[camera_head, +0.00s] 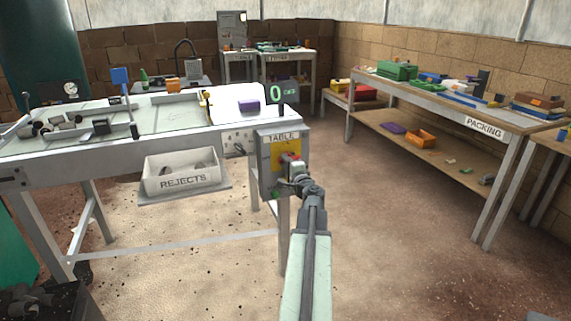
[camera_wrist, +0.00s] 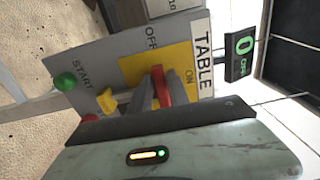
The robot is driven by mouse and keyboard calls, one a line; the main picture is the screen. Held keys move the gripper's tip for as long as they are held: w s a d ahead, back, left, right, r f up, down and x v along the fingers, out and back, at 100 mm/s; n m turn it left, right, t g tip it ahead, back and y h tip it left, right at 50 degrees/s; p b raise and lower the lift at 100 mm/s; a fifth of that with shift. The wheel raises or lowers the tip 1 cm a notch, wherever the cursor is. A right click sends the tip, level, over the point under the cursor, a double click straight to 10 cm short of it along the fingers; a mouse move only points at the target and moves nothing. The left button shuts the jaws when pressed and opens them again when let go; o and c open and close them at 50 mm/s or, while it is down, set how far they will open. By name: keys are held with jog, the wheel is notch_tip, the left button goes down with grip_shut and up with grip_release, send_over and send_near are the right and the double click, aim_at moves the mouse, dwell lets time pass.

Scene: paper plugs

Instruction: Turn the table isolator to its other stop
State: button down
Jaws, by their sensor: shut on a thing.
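The table isolator has a red handle (camera_wrist: 160,82) on a yellow plate (camera_wrist: 135,68), set in a grey panel (camera_wrist: 98,58) labelled TABLE. In the head view the panel (camera_head: 266,181) hangs at the right end of the table. My gripper (camera_head: 294,166) is at the panel front, in line with the plate. In the wrist view my gripper's fingers (camera_wrist: 156,92) are closed about the red handle. The fingers partly hide the handle, and I cannot tell which mark it points at.
A green START button (camera_wrist: 65,82) and a yellow knob (camera_wrist: 106,100) sit beside the isolator on the panel. A display (camera_head: 283,92) reading 0 stands above. A REJECTS bin (camera_head: 184,181) hangs left. The PACKING bench (camera_head: 484,127) stands right, with open floor between.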

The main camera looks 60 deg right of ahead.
jog(key=shift+a, duration=0.1)
dwell(0.3)
jog(key=c, duration=1.4)
grip_release()
jog(key=shift+o, duration=0.2)
